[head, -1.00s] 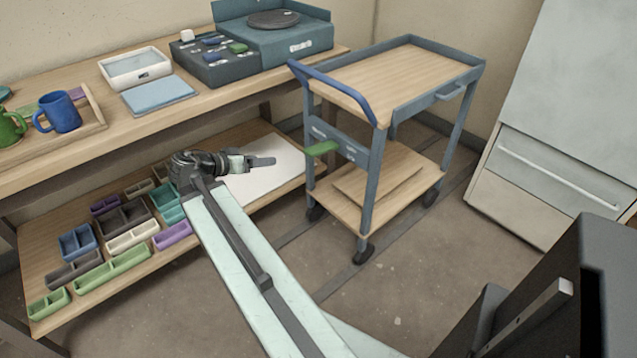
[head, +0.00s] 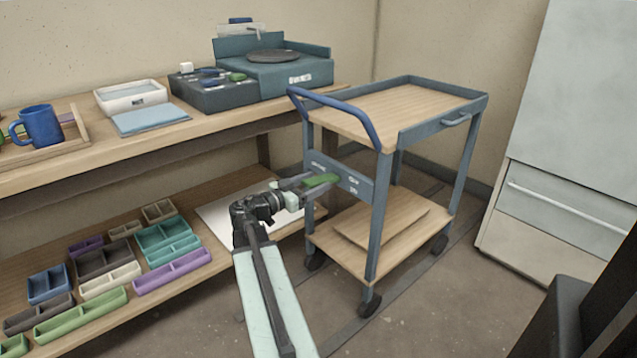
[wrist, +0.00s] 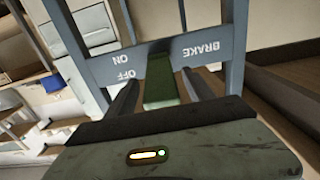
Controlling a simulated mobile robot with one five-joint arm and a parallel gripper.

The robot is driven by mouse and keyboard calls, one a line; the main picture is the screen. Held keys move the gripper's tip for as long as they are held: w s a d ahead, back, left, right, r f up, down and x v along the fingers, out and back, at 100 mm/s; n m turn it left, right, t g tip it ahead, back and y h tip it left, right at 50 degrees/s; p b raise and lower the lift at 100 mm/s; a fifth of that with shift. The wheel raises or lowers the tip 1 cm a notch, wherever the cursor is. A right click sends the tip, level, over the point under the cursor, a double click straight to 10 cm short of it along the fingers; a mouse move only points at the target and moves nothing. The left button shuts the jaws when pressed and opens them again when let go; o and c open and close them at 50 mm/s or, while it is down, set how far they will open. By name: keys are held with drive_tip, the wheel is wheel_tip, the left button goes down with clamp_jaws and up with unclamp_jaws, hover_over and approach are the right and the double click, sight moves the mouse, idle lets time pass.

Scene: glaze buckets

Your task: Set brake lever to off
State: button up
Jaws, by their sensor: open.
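The green brake lever (head: 322,180) sticks out from the blue-grey plate (head: 345,174) on the side of the cart. In the wrist view the lever (wrist: 160,82) stands between my two fingers, and the plate behind it (wrist: 226,72) reads BRAKE on one side and OFF above ON on the other, upside down in the picture. My gripper (head: 312,188) is open, with one finger on each side of the lever. I cannot tell whether either finger touches it. The lever's exact setting is hard to read.
The cart's blue push handle (head: 340,108) and legs rise close to my gripper. Its lower shelf (head: 400,212) lies below. The workbench (head: 180,134) with its lower shelf of trays stands at left, and a pale cabinet (head: 570,140) at right.

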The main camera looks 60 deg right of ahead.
drive_tip(key=shift+x, duration=0.9)
clamp_jaws()
